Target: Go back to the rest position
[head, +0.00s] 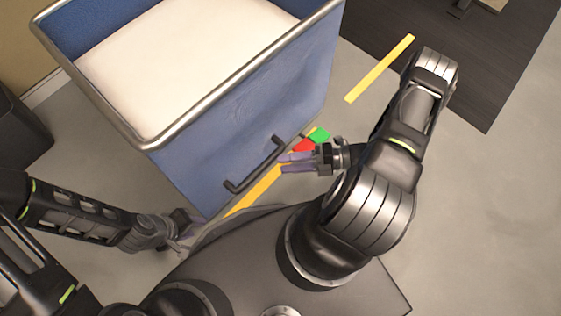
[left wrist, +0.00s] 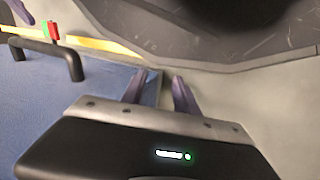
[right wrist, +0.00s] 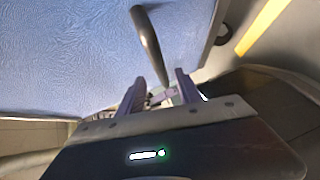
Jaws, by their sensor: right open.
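A blue cart (head: 240,110) with a metal rim and a black handle (head: 256,166) on its near side stands in front of me. My right gripper (head: 284,163) is open beside the handle's right end. In the right wrist view the handle (right wrist: 148,42) runs down toward the gap between the open fingers (right wrist: 157,78); I see no grip on it. My left gripper (head: 182,236) is low by the cart's near lower edge, its fingertips hard to make out there. The left wrist view shows its fingers (left wrist: 157,80) apart with nothing between them.
White cloth (head: 185,60) fills the cart. A dark platform (head: 470,60) is at the upper right. A dark bin (head: 20,135) is at the left. Floor at the right is clear.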

